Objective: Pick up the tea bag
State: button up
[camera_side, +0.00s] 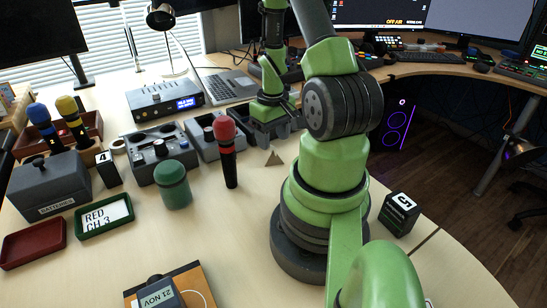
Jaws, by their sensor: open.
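A small tan, pyramid-shaped piece (273,158), which looks like the tea bag, sits on the pale wooden desk to the right of the red-topped microphone. My gripper (271,114) is behind it in the picture, over or beside a grey tray (258,136), and points down. It is open. No contact with the tea bag is visible, and the bag appears outside the jaws. The fingertips are small and dark against the tray, so their exact height is hard to tell.
The upright red-topped microphone (227,152) and a green jar (173,186) stand to the left. Grey trays and a control box (160,152) lie behind-left. A black block marked 5 (399,214) is right of my base. The desk in front of the tea bag is clear.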

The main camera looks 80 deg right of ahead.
aim_at(274, 147)
jog(key=shift+s+f, duration=0.1)
jog(key=shift+f, duration=2.15)
jog(key=c, duration=1)
grip_shut()
